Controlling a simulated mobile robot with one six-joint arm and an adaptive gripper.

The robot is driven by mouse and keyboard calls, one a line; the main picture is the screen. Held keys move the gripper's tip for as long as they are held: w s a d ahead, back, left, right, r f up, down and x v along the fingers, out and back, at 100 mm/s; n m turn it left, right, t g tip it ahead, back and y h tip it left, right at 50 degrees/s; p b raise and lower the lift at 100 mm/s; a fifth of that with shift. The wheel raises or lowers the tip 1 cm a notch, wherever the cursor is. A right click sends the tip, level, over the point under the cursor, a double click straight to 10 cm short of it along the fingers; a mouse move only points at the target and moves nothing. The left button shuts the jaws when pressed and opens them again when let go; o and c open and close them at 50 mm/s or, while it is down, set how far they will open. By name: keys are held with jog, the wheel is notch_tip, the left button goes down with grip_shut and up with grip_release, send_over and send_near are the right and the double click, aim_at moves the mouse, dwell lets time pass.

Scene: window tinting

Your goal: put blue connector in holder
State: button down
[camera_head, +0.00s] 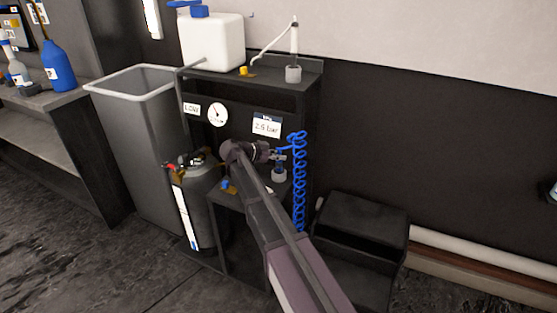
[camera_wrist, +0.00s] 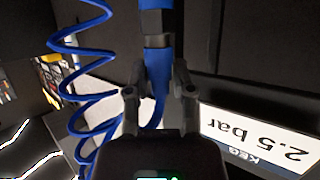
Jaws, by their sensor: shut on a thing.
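The blue connector (camera_wrist: 156,72) is between the fingertips of my gripper (camera_wrist: 158,84) in the wrist view, with a dark collar at its upper end. My gripper is shut on it. A coiled blue hose (camera_head: 299,190) hangs at the right side of the dark stand in the head view, and its coils also show in the wrist view (camera_wrist: 82,40). In the head view my gripper (camera_head: 279,156) is at the stand's right front, close above a small grey round cup (camera_head: 279,176) that looks like a holder. The connector is too small there to tell its exact tilt.
The dark stand carries a white canister (camera_head: 212,43), a gauge (camera_head: 217,114) and a "2.5 bar" label (camera_head: 266,126). Another grey cup (camera_head: 293,75) holds a white wand on top. A pressure tank (camera_head: 197,205) and a grey bin (camera_head: 140,150) stand left; a black box (camera_head: 362,225) stands right.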

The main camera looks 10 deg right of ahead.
jog(key=shift+f, duration=0.15)
jog(key=c, duration=0.9)
grip_release()
jog(key=o, duration=0.4)
jog(key=shift+s+a+r, duration=0.1)
jog(key=shift+a+r, duration=0.2)
jog(key=p+v, duration=0.4)
jog(key=v, duration=0.7)
jog(key=shift+a+p, duration=0.15)
jog(key=shift+p, duration=0.15)
